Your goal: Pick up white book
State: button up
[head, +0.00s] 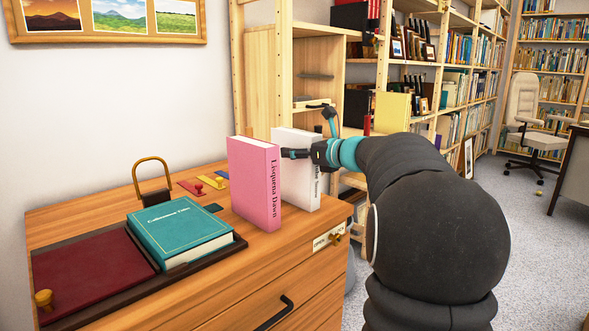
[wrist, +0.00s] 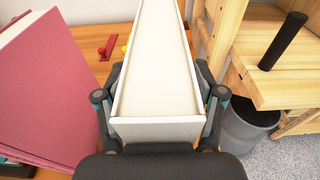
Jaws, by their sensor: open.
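The white book (head: 297,148) stands upright on the wooden cabinet top, its spine partly hidden by my gripper. My gripper (head: 297,131) is open, with one finger on each side of the book. In the wrist view the white book (wrist: 155,60) fills the middle, between the two fingers of my gripper (wrist: 159,78). I cannot tell whether the fingers touch its covers.
A pink book (head: 256,185) stands upright just left of the white book. A teal book (head: 180,230) lies flat on a dark tray (head: 85,268). Wooden shelving (head: 265,80) rises behind. A grey bin (wrist: 248,125) stands right of the cabinet.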

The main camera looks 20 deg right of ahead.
jog(key=shift+r, duration=0.1)
grip_shut()
